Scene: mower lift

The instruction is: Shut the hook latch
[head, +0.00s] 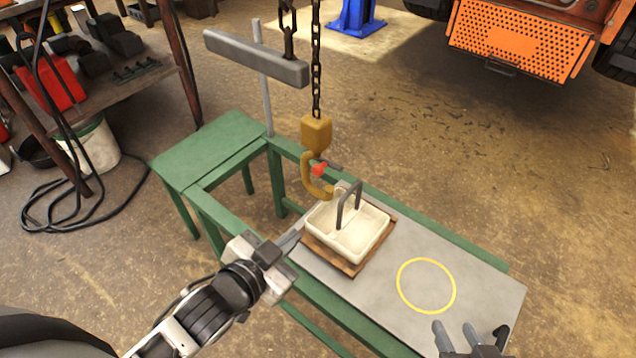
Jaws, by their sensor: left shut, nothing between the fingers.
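A yellow-brown hook (310,183) hangs from a yellow block (316,133) on a chain. I cannot tell whether the latch is open. The hook's lower tip is close to the dark handle (342,208) of a cream tray (366,243); contact is unclear. My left gripper (294,238) is shut and empty, left of the tray and below the hook. My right gripper (456,328) is open and empty at the bottom edge, partly cut off.
The tray sits on a wooden board (350,269) on a grey tabletop (480,287) with a green frame. A yellow ring (426,286) marks bare tabletop to the right. A grey beam (255,57) and upright post (263,90) stand behind left of the hook.

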